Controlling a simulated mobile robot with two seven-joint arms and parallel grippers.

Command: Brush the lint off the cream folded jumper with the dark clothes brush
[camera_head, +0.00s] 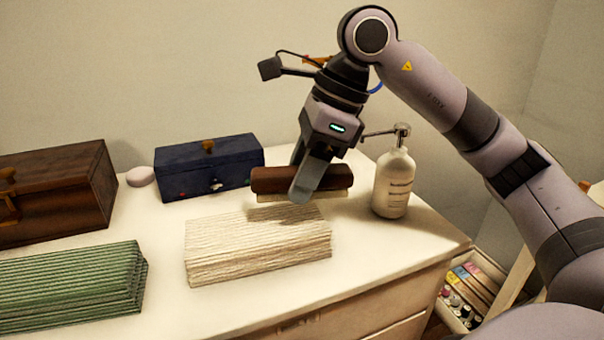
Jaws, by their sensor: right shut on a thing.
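The cream folded jumper (258,243) lies flat on the white top of a chest, in the middle of the head view. The dark clothes brush (272,180) has a brown back and pale bristles facing down. My right gripper (305,190) is shut on the brush near its middle. It holds the brush over the back right edge of the jumper. I cannot tell whether the bristles touch the jumper. No lint can be made out on the jumper. My left gripper is not in view.
A white pump bottle (393,183) stands close right of the brush. A navy box (209,168) and a pale round object (140,176) stand behind. A brown wooden box (58,193) and green folded cloth (70,285) are at left. An open drawer (468,290) holds small items at lower right.

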